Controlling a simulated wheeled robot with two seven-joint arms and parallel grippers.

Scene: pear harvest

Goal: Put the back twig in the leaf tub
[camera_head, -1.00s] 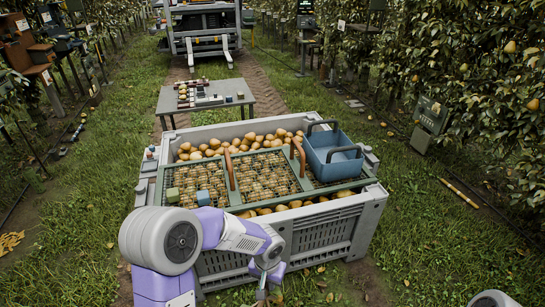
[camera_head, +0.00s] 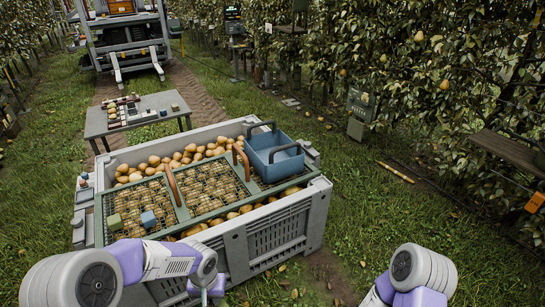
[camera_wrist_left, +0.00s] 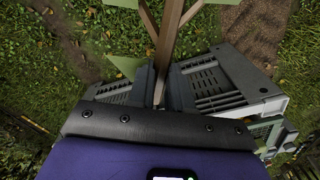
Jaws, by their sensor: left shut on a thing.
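The blue leaf tub (camera_head: 285,166), with two dark handles, stands upright on the right part of the mesh-topped frame over the pear crate. My left gripper (camera_wrist_left: 163,82) is shut on a brown forked twig (camera_wrist_left: 169,38) with green leaves, seen in the left wrist view. In the head view my left gripper (camera_head: 206,291) is low at the bottom edge, in front of the crate and well apart from the tub. The twig is hard to make out there. My right arm shows at the lower right, but its gripper is out of the picture.
The grey crate (camera_head: 306,222) is full of pears under a green mesh frame with brown handles. A green block (camera_head: 114,222) and a blue block (camera_head: 148,219) lie on the left mesh. A small table (camera_head: 155,102) stands behind.

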